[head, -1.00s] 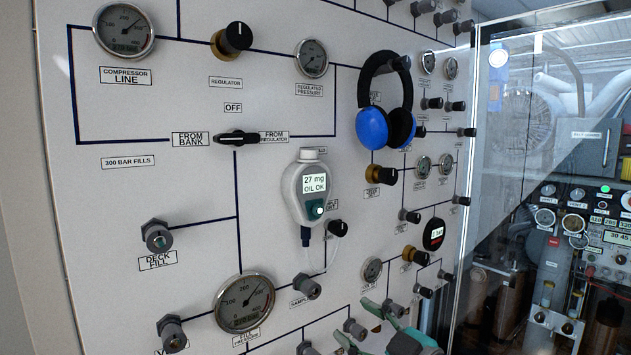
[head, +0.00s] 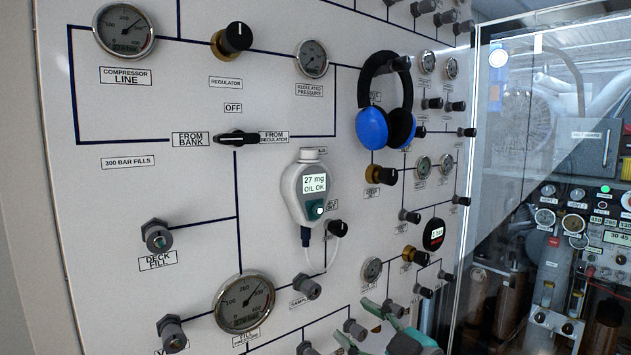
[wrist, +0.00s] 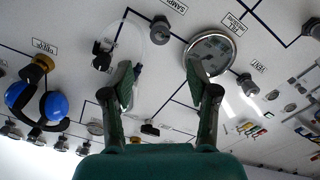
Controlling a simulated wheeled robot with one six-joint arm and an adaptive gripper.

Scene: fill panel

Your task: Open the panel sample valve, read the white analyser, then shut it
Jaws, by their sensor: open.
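The white analyser (head: 312,190) hangs on the panel in the head view. Its screen reads "27 mg OIL OK" and a dark plug hangs from its lower end. A small black knob (head: 337,228) sits at its lower right, with a thin clear tube looping beside it; it also shows in the wrist view (wrist: 102,54). Its label is too small to read. My gripper (head: 384,318) is low in the head view. In the wrist view my gripper (wrist: 160,80) is open, nothing between its fingers. The analyser is mostly hidden there.
A grey fitting labelled "SAMPLE" (wrist: 160,27) and the fill gauge (head: 244,302) lie below the analyser. Blue headphones (head: 387,105) hang at its upper right. A selector lever (head: 237,138) is above left. A glass enclosure (head: 500,180) stands to the right.

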